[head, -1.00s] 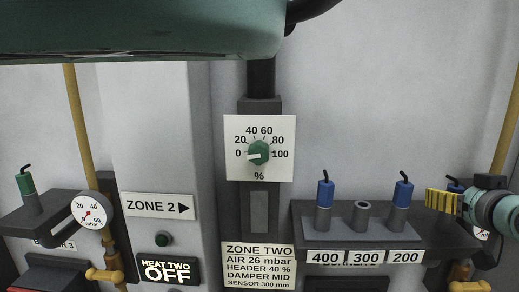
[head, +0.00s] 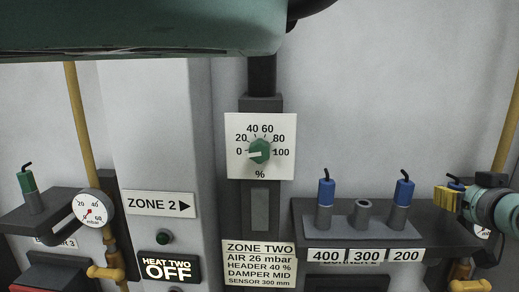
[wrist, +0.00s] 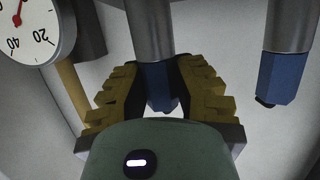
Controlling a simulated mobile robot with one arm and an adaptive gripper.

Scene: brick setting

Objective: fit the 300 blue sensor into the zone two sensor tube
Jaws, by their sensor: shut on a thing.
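My gripper (head: 447,196) is at the right edge of the head view, its yellow fingers around a blue sensor (head: 455,183). In the wrist view the fingers (wrist: 160,95) are shut on this blue sensor (wrist: 157,84), which lines up with a grey cylinder (wrist: 149,28). I cannot tell whether the sensor sits in that cylinder. On the rack, the 300 holder (head: 362,213) is empty. The 400 sensor (head: 326,190) and the 200 sensor (head: 404,188) stand upright in their holders. The zone two plate (head: 259,265) reads sensor 300 mm.
Another blue sensor (wrist: 285,75) hangs beside the fingers in the wrist view. A round gauge (wrist: 33,27) is close on the other side. A yellow pipe (head: 507,120) runs behind my gripper. A dial (head: 260,152) is on the middle column.

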